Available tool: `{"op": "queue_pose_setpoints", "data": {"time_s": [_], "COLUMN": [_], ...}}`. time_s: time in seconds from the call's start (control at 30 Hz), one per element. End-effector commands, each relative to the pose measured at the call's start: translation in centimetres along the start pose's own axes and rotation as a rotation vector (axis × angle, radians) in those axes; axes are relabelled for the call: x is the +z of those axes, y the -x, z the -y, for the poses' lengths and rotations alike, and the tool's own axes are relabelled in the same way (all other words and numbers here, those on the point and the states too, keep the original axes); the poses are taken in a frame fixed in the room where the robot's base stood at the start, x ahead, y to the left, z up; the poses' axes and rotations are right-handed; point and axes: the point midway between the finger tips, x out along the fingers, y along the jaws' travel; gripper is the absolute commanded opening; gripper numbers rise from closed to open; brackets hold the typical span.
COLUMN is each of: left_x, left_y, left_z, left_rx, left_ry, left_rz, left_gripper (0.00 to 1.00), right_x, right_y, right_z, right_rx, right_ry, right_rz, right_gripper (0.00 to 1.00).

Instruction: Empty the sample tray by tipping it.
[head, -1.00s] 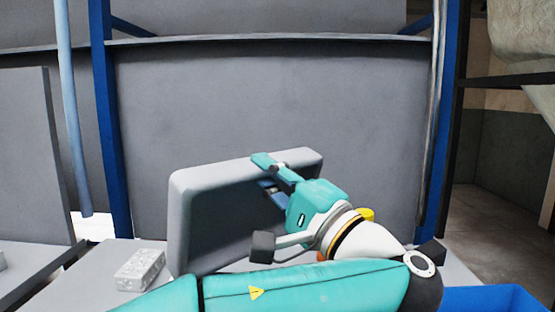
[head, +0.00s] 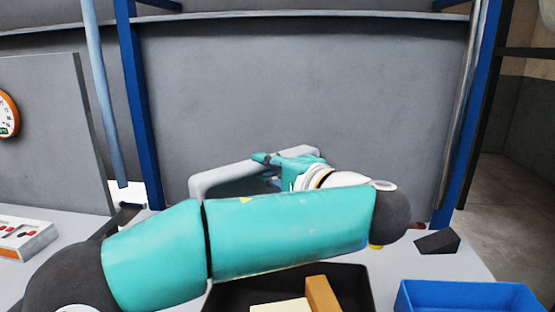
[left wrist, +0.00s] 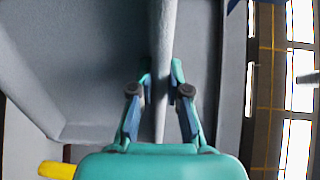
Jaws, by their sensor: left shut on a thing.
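The sample tray, a grey shallow tray (head: 222,176), is held up on edge, tilted, in front of the grey back panel in the head view. Its lower part is hidden behind my left arm. My left gripper (head: 266,158) is shut on its upper rim. In the left wrist view, the fingers (left wrist: 161,72) pinch the tray's rim (left wrist: 163,35) from both sides, and the tray's inside (left wrist: 80,60) shows to the left. I see no samples in the visible part of it. My right gripper is not in view.
A black bin (head: 364,280) with a tan block (head: 322,294) and a cream block (head: 280,307) stands at the front. A blue bin (head: 465,298) is to its right. A dark wedge (head: 437,242) lies on the table. A button box (head: 24,238) sits far left.

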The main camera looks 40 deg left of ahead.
Motion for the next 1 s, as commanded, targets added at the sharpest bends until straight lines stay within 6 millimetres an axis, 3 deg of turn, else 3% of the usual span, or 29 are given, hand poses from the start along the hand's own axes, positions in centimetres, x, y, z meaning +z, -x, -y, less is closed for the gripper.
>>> {"op": "queue_pose_setpoints", "data": {"time_s": [0.23,0.5,1.0], "left_x": [0.1,0.1,0.1], "left_y": [-3.1,-6.3,-11.2], "left_z": [1.1,0.9,-1.3], "left_rx": [0.178,0.38,0.733], "left_ry": [0.002,0.003,0.001], "left_rz": [0.005,0.005,0.005], "left_gripper": [0.0,0.0,0.0], "right_x": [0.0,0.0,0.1], "right_y": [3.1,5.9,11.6], "right_z": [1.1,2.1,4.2], "right_rx": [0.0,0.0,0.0], "right_ry": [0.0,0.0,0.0], "right_rz": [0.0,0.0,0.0], "right_gripper": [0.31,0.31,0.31]}}
